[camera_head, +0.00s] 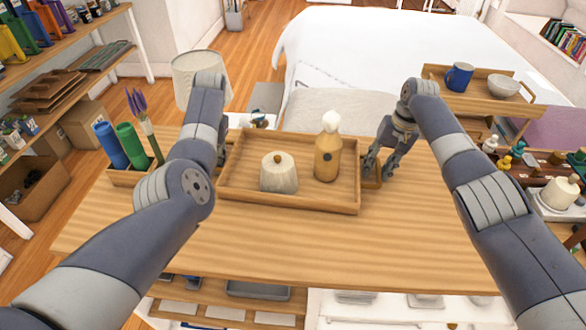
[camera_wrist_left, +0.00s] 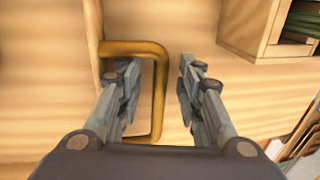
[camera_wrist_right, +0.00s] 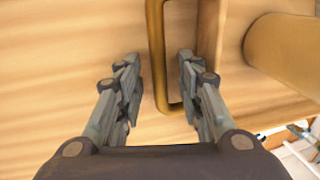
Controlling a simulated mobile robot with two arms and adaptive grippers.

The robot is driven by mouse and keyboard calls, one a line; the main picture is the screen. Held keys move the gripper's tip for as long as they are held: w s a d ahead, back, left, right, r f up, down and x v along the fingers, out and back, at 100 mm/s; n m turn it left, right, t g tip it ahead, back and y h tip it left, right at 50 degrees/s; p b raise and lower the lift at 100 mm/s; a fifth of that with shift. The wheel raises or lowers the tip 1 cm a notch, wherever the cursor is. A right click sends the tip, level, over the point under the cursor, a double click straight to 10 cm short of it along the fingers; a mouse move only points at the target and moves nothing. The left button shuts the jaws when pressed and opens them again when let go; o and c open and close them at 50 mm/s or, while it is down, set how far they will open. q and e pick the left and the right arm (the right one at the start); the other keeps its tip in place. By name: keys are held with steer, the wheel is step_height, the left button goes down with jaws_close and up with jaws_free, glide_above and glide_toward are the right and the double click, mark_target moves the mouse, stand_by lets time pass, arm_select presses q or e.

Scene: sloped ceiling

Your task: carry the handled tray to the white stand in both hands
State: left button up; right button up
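The handled wooden tray (camera_head: 310,202) lies on the wooden table. It carries a pale domed item (camera_head: 279,176) and an amber bottle with a white top (camera_head: 327,155). My left gripper is mostly hidden behind my arm in the head view. In the left wrist view its open fingers (camera_wrist_left: 158,92) straddle the outer bar of one handle (camera_wrist_left: 160,75). My right gripper (camera_head: 383,163) is at the tray's right end. In the right wrist view its open fingers (camera_wrist_right: 158,88) stand either side of the other handle's bar (camera_wrist_right: 155,40). I cannot clearly identify the white stand.
A wooden planter (camera_head: 130,178) with blue and green cylinders and a purple flower stands left of the tray. A lamp (camera_head: 190,70) stands behind. Another tray (camera_head: 490,95) with a blue mug and bowl is at back right. The table's front is clear.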

arm_select(q)
jaws_close()
arm_select(e)
jaws_close()
arm_select(q)
steer(key=shift+w+r, duration=0.1)
steer(key=shift+r, duration=0.15)
arm_select(e)
steer(key=shift+w+r, duration=0.1)
steer(key=shift+r, duration=0.15)
